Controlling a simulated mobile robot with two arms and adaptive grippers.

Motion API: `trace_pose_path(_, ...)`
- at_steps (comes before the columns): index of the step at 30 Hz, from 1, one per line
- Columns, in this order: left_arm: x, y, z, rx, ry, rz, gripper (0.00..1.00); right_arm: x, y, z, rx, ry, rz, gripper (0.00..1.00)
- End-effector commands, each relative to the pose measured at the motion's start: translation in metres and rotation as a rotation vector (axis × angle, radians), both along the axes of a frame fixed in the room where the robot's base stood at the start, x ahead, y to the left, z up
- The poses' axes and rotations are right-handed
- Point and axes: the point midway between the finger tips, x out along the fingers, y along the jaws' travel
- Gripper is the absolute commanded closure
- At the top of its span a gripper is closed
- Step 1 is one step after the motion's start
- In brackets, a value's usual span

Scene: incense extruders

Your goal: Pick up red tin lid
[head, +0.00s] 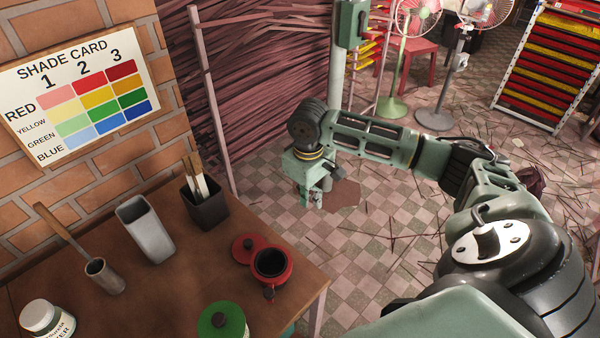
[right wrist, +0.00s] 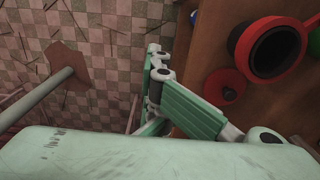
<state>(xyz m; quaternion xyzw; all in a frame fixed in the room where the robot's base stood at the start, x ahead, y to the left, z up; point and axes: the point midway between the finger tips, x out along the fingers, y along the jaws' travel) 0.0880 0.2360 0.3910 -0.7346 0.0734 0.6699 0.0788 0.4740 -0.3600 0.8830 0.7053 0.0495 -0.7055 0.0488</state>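The red tin lid (head: 245,248) lies on the brown table beside the open red tin (head: 271,266), close to its left side. In the right wrist view the lid (right wrist: 224,86) is a red disc with a dark knob, below and left of the tin's red rim (right wrist: 240,48). My right gripper (head: 316,201) hangs over the floor past the table's far right edge, apart from the lid. It also shows in the right wrist view (right wrist: 158,66), left of the lid, with no object seen in it. Its finger gap is not clear. My left gripper is out of view.
A green lidded tin (head: 222,321) stands near the front of the table (head: 180,290). A black brush holder (head: 206,207), grey vase (head: 146,230), small pot with a stick (head: 104,276) and white jar (head: 47,319) stand left.

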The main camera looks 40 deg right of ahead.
Motion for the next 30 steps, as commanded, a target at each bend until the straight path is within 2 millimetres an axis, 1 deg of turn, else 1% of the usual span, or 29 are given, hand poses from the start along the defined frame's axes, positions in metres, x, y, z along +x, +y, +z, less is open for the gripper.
trace_pose_path(14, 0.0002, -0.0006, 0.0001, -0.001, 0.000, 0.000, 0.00, 0.0004, 0.0002, 0.0000, 0.000, -0.001, 0.000, 1.00)
trace_pose_path(17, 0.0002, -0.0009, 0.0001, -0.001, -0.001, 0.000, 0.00, 0.0004, 0.0002, 0.0000, 0.000, -0.001, 0.000, 0.93)
trace_pose_path(30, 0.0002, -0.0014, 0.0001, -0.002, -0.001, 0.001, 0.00, 0.0005, 0.0003, 0.0000, 0.000, -0.001, 0.000, 0.54)
